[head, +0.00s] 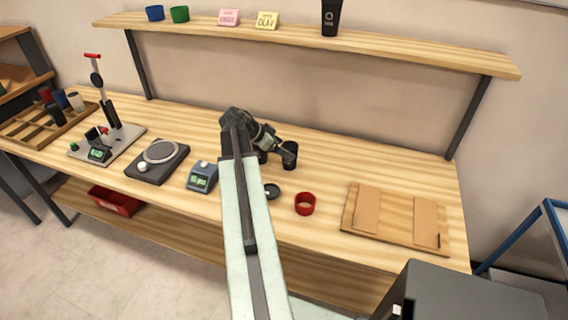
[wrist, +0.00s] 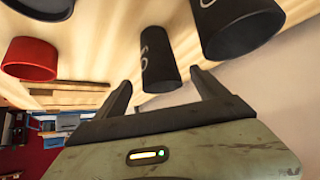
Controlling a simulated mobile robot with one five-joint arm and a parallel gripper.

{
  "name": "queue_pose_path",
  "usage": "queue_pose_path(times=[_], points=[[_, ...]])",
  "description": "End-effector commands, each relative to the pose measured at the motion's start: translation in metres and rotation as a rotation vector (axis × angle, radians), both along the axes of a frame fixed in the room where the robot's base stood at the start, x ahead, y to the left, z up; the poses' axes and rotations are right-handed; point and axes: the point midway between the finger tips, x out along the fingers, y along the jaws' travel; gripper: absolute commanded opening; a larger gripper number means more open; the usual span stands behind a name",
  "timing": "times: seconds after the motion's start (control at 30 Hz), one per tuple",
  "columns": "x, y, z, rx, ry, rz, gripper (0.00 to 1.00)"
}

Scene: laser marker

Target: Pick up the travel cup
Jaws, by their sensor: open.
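Two black cups with white markings show in the wrist view. One black cup (wrist: 160,62) appears between the fingers of my gripper (wrist: 163,92), a little beyond their tips. The other black cup (wrist: 238,26) is to its right, outside the fingers. In the head view one dark cup (head: 290,158) stands on the workbench (head: 380,165) beside my gripper (head: 287,148); another dark shape (head: 262,157) is partly hidden by my arm. I cannot tell which is the travel cup. My gripper is open, with nothing clasped.
A red ring-like cup (head: 305,204) and black round piece (head: 271,191) lie near the front. A wooden board (head: 395,238) is at right. A scale (head: 157,163), blue device (head: 202,177) and press stand (head: 100,150) are left. A shelf above holds a tall black cup (head: 331,17).

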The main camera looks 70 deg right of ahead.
Motion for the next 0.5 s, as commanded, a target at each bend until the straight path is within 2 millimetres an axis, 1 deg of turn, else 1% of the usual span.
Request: queue_pose_path(times=[0.07,0.23,0.37,0.47,0.5], points=[[0.000,-0.001,-0.002,0.000,0.000,0.001,0.83],[-0.006,-0.011,-0.020,0.000,0.001,0.006,0.83],[-0.008,-0.013,-0.019,0.000,0.000,0.008,0.83],[-0.011,-0.016,-0.028,0.000,0.000,0.008,0.83],[-0.013,-0.019,-0.033,0.000,0.000,0.007,0.83]])
